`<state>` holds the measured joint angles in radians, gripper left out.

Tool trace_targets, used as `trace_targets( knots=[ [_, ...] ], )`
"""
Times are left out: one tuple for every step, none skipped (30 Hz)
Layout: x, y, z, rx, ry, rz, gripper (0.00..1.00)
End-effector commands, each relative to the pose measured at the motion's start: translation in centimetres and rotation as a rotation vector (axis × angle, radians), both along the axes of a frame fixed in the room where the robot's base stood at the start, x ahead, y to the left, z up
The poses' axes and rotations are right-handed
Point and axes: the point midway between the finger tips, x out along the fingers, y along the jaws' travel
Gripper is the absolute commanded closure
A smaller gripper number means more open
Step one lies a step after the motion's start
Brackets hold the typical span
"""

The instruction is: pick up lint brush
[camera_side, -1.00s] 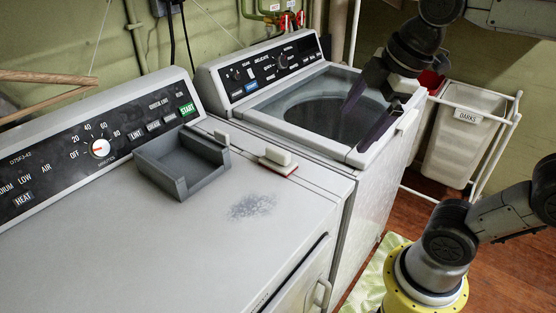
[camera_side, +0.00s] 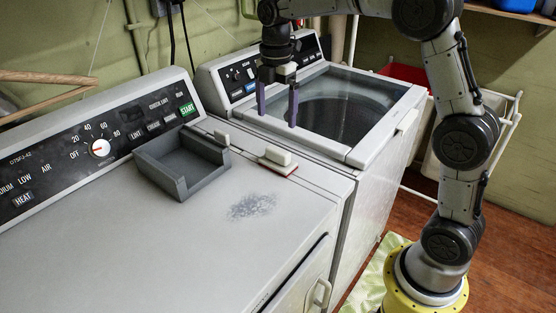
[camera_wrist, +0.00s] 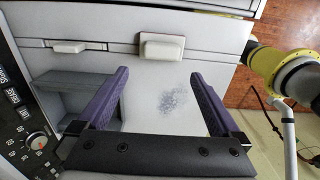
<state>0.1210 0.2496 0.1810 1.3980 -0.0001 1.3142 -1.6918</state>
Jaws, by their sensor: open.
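The lint brush (camera_side: 277,157), a small off-white handle on a reddish base, lies on the right rear part of the dryer top. In the wrist view the brush (camera_wrist: 162,48) is above the gap between the fingers, beyond their tips. My gripper (camera_side: 277,117) is open and empty, with its purple fingers pointing down. In the side view it appears over the near left part of the washer, behind and above the brush, apart from it. Both fingers (camera_wrist: 160,74) show in the wrist view. Nothing hides the brush.
A grey open-sided tray (camera_side: 180,165) stands left of the brush, near the dryer's control panel (camera_side: 95,150). A small white piece (camera_side: 221,138) is behind it. A patch of grey lint (camera_side: 251,206) lies in front of the brush. The washer (camera_side: 390,125) stands to the right. The dryer's front is clear.

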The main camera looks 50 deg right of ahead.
Motion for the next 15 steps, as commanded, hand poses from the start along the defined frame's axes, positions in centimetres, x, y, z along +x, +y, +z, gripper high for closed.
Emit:
trace_targets(
  knots=[
    [-0.2, 0.0, -1.1, 0.001, 0.006, 0.0, 0.0],
    [-0.1, 0.0, -1.7, 0.001, 0.004, 0.0, 0.0],
    [-0.1, 0.0, -2.5, 0.001, 0.005, 0.0, 0.0],
    [-0.2, 0.0, -3.0, 0.001, 0.005, 0.0, 0.0],
    [-0.2, 0.0, -3.6, 0.0, 0.004, 0.0, 0.0],
    [-0.2, 0.0, -4.2, 0.0, 0.004, 0.0, 0.0],
    [-0.1, 0.0, -4.6, 0.0, 0.002, 0.0, 0.0],
    [-0.1, 0.0, -5.0, 0.0, 0.003, 0.0, 0.0],
    [-0.1, 0.0, -5.5, 0.0, 0.002, 0.0, 0.0],
    [-0.1, 0.0, -5.8, 0.0, 0.002, 0.0, 0.0],
    [-0.1, 0.0, -6.0, 0.0, 0.002, 0.0, 0.0],
    [-0.1, 0.0, -6.1, 0.0, 0.0, 0.0, 0.0],
    [-0.1, 0.0, -6.3, 0.0, -0.001, 0.0, 0.0],
    [-0.1, 0.0, -6.4, 0.0, -0.001, 0.0, 0.0],
    [-0.1, 0.0, -6.7, 0.0, 0.0, 0.0, 0.0]
  ],
)
